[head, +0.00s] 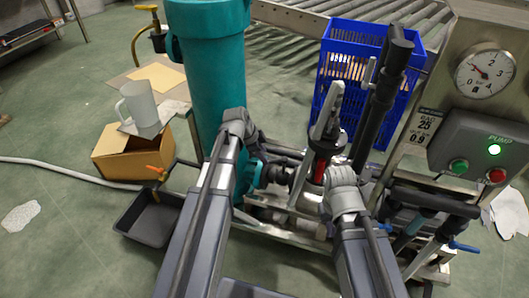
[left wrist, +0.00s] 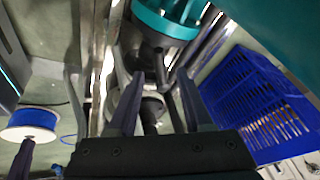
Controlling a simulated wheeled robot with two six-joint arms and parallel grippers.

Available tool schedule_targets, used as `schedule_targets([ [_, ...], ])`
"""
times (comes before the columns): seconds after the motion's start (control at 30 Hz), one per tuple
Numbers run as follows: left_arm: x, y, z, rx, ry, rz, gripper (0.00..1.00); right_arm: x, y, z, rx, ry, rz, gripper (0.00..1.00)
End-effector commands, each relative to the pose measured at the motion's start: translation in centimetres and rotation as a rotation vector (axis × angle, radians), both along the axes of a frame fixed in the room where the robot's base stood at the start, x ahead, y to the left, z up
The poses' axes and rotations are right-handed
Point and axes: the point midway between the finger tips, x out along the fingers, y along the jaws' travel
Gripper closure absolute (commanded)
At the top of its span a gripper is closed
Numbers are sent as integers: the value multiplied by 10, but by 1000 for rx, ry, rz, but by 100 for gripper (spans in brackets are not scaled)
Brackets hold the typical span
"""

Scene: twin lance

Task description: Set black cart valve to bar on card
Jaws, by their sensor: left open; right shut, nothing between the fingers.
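The pressure gauge (head: 485,72) is on the metal panel at right in the head view. Its dial carries numbers, but the needle reading is too small to tell. The card (head: 422,127) beside it shows "25" and "0.9"; its other print is unclear. My left gripper (left wrist: 160,76) is open, pointing at dark and grey fittings below a teal body (left wrist: 170,20). A grey round fitting (left wrist: 152,103) shows between its fingers; I cannot tell whether they touch it or whether it is the black cart valve.
A tall teal cylinder (head: 211,65) stands between the arms' far side and a cardboard box (head: 120,155). A blue crate (head: 345,50) is behind. The pump panel (head: 480,145) has a lit green lamp. A dark tray (head: 150,222) lies at left; a blue spool (left wrist: 30,122) shows in the wrist view.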

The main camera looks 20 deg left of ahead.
Motion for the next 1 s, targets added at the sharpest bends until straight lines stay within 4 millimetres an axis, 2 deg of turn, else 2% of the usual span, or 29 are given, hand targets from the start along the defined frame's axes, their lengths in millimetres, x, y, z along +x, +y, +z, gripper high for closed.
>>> schedule_targets([
  [0.03, -4, 2, 14, 0, 0, 1, 50, 0, 0, 14, 0, 0, 2, 100],
  [0.23, -12, 9, 34, 0, 0, 2, 50, 0, 0, 34, 0, 1, 7, 100],
  [0.8, -13, 10, 35, -1, 1, 2, 50, 0, 0, 35, 0, 1, 9, 100],
  [0.9, -21, -2, 35, -2, 28, 20, 50, 0, 0, 36, 0, 1, 8, 100],
  [1.0, -44, -33, 34, -1, 105, 83, 50, 0, 0, 40, 0, 1, 8, 100],
])
